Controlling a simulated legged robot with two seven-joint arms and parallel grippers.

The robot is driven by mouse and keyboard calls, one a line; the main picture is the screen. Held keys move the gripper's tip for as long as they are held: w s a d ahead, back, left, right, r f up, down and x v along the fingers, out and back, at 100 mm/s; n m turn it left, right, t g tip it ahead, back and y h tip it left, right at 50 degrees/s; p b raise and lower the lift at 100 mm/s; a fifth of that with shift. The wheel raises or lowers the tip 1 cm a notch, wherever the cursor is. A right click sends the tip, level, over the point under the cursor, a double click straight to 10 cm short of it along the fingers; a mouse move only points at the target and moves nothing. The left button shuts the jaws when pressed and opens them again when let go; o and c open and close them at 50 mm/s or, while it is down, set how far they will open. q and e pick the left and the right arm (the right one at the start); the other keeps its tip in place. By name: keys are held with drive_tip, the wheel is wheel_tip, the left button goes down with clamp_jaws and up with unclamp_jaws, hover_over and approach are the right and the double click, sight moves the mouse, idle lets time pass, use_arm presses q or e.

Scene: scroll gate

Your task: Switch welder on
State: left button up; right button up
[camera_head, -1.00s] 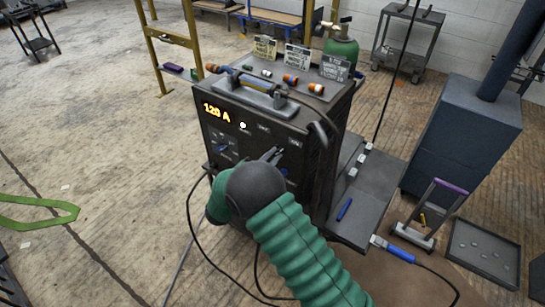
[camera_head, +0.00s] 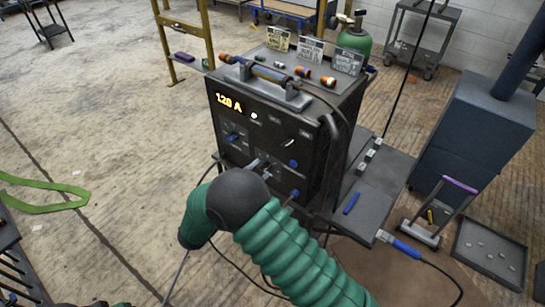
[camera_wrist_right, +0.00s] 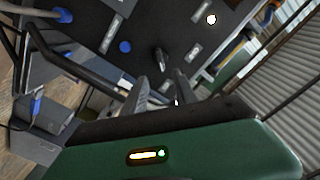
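The welder (camera_head: 262,128) is a dark box with a lit orange display (camera_head: 229,103) that appears to read 120 A. Its front panel has a white round light or button (camera_head: 254,115), small labels and several blue knobs. My right gripper (camera_head: 257,166) is at the lower part of the panel, its fingers partly hidden by my wrist. In the right wrist view, its two fingers (camera_wrist_right: 160,84) are apart, and a black protruding switch or knob (camera_wrist_right: 161,60) lies just beyond the gap. A blue knob (camera_wrist_right: 125,47) is beside it. Contact cannot be told.
A handle and several connectors (camera_head: 329,82) are on top of the welder. A dark side shelf (camera_head: 375,190) stands at its right, with a blue cabinet (camera_head: 470,125) beyond. A green gas cylinder (camera_head: 354,42) is behind. Cables lie on the floor. Floor at left is mostly clear.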

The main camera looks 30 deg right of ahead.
drive_tip(key=v, duration=0.4)
drive_tip(key=shift+s+a, duration=0.1)
drive_tip(key=shift+a, duration=0.25)
